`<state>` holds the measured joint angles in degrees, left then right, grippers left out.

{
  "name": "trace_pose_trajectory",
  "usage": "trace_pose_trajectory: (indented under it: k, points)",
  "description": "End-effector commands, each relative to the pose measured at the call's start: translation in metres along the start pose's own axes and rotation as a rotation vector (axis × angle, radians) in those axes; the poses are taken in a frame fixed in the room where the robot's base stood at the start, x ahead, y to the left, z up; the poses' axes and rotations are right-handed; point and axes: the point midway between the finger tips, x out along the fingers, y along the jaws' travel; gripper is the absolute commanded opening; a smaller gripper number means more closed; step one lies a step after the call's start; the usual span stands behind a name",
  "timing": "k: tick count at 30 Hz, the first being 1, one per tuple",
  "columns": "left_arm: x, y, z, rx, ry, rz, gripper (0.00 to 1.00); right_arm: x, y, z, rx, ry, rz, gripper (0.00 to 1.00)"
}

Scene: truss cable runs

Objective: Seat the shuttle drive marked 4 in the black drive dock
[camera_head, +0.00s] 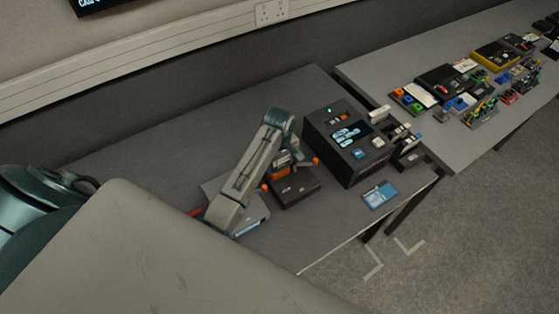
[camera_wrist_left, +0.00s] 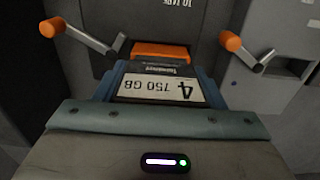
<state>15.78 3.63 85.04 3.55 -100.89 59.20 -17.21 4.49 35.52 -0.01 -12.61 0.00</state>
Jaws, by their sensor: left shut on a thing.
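In the head view the left gripper (camera_head: 284,153) is above the black drive dock (camera_head: 297,190), partly hiding the drive. The dock has two orange-tipped levers, one on each side; they show in the left wrist view at the upper left and right. The dock's dark body (camera_wrist_left: 130,28) is behind the drive's orange end. How far the drive is from the dock's slot is hidden. My right gripper is not in view.
A black console (camera_head: 347,143) with a screen stands just right of the dock. A blue card (camera_head: 380,195) lies near the table's front edge. A grey box (camera_head: 252,218) is left of the dock, partly behind my arm. The table's back left is clear.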

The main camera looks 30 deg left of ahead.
Motion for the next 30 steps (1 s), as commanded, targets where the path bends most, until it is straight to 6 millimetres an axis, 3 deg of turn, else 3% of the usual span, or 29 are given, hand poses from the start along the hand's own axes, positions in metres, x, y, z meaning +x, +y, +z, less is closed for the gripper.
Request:
trace_pose_trajectory:
  k: [30]
  points:
    - [0.011, 0.000, 0.000, 0.000, 0.000, 0.001, 0.31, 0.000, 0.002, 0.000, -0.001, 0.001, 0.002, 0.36]
